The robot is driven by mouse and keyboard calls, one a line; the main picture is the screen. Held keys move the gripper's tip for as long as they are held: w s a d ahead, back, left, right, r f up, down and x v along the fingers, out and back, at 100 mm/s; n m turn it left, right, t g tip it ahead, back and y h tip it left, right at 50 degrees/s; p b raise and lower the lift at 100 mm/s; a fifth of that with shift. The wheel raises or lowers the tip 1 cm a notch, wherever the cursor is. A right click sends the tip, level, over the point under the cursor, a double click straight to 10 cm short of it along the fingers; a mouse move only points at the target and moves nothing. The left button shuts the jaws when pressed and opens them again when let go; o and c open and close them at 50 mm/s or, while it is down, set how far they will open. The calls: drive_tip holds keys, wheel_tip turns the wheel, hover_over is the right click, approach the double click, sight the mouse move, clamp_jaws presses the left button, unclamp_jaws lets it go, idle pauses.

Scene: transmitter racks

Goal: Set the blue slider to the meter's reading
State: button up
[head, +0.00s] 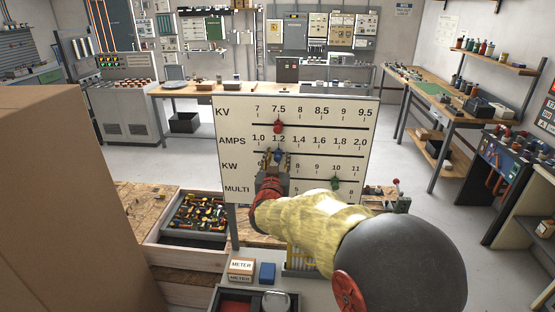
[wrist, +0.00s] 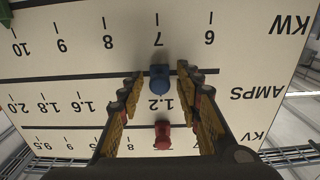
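A white board (head: 360,112) carries KV, AMPS, KW and MULTI scales. The blue slider (head: 278,154) is on the rail below the AMPS numbers, at about 1.2. It also shows in the wrist view (wrist: 160,78), where the board appears upside down. My gripper (head: 275,162) is open in front of it. In the wrist view my gripper's fingers (wrist: 160,88) stand on either side of the blue slider, with a gap on both sides. A box labelled METER (head: 241,268) stands below the board; I cannot read any value on it.
The red slider (head: 278,126) is on the KV rail near 7.5, close to my fingers. The green slider (head: 336,183) is on the KW rail near 10. A blue block (head: 267,273) stands beside the METER box. A cardboard box (head: 75,200) fills the left.

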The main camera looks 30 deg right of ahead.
drive_tip(key=c, duration=0.3)
clamp_jaws()
idle(0.6)
